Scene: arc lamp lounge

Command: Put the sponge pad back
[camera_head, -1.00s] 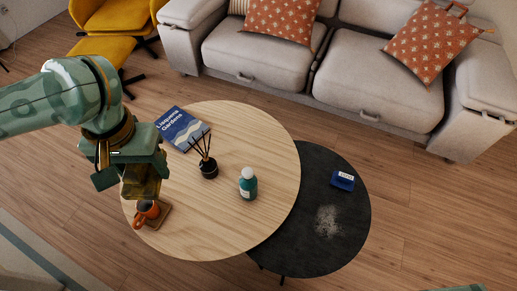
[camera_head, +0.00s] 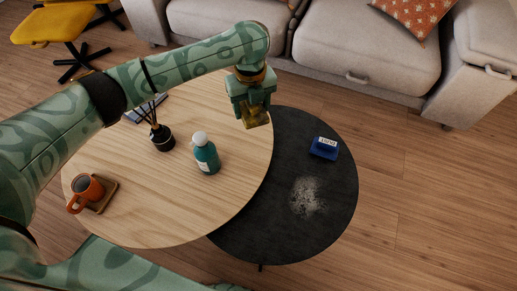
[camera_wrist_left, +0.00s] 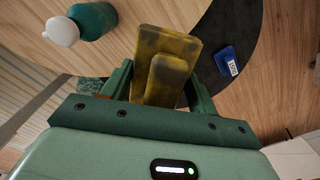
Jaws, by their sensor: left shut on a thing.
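A mottled yellow-brown sponge pad (camera_head: 256,118), a slab with a smaller block on it, is held in my left gripper (camera_head: 252,104). In the left wrist view the pad (camera_wrist_left: 166,45) sits between the two green fingers, which are shut on its smaller block. The pad hangs above the right edge of the round wooden table, near where the dark table begins. A blue block-like thing (camera_head: 323,149) with a white label lies on the dark table, to the right of the pad and apart from it; it also shows in the left wrist view (camera_wrist_left: 226,62). My right gripper is not in view.
The dark round table (camera_head: 235,238) carries a pale powdery patch (camera_head: 306,196). The wooden table (camera_head: 150,222) bears a teal bottle (camera_head: 206,158), a reed diffuser (camera_head: 162,138), and an orange mug (camera_head: 88,187) on a small tray (camera_head: 103,199). A sofa (camera_head: 375,55) stands behind.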

